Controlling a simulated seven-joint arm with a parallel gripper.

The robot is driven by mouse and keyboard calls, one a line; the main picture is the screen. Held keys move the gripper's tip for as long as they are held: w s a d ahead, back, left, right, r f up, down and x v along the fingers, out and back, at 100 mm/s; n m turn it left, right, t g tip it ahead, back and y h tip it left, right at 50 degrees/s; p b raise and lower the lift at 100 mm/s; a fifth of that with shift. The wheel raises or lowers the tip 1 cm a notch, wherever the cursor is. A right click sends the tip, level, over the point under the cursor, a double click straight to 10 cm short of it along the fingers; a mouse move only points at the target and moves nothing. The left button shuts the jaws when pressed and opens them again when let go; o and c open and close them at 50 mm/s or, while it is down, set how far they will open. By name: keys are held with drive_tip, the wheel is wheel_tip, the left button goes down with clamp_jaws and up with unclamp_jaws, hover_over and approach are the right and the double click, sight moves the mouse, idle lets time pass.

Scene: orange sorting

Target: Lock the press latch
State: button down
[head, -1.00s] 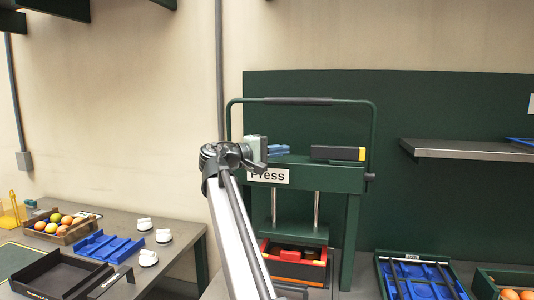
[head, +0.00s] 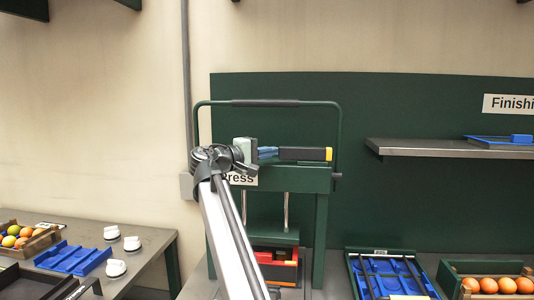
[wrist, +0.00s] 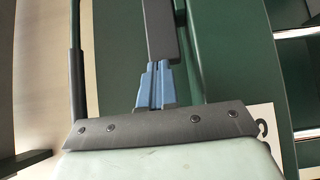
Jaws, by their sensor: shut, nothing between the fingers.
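The green press (head: 318,180) stands at the centre in the head view. On its top lies the latch, a dark bar (head: 300,154) with a yellow right end. My gripper (head: 275,153), with blue fingers, is shut and empty at the left end of the bar. The dark bar (wrist: 161,32) also shows in the wrist view, straight ahead of my closed blue fingertips (wrist: 153,66). The tips look at or against its near end; I cannot tell whether they touch. The yellow end is outside the wrist view.
A green handle frame (head: 265,103) arches over the press top. A red-and-black box (head: 275,268) sits under the press. A metal shelf (head: 440,148) is at the right. A blue tray (head: 390,279) and an orange crate (head: 455,268) stand at lower right.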

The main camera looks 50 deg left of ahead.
drive_tip(key=w+d, duration=0.3)
drive_tip(key=d, duration=0.1)
drive_tip(key=shift+w, duration=0.4)
approach(294, 151)
drive_tip(key=s+a, duration=0.3)
drive_tip(key=s, duration=0.2)
drive_tip(key=shift+s, duration=0.25)
drive_tip(key=shift+f, duration=0.1)
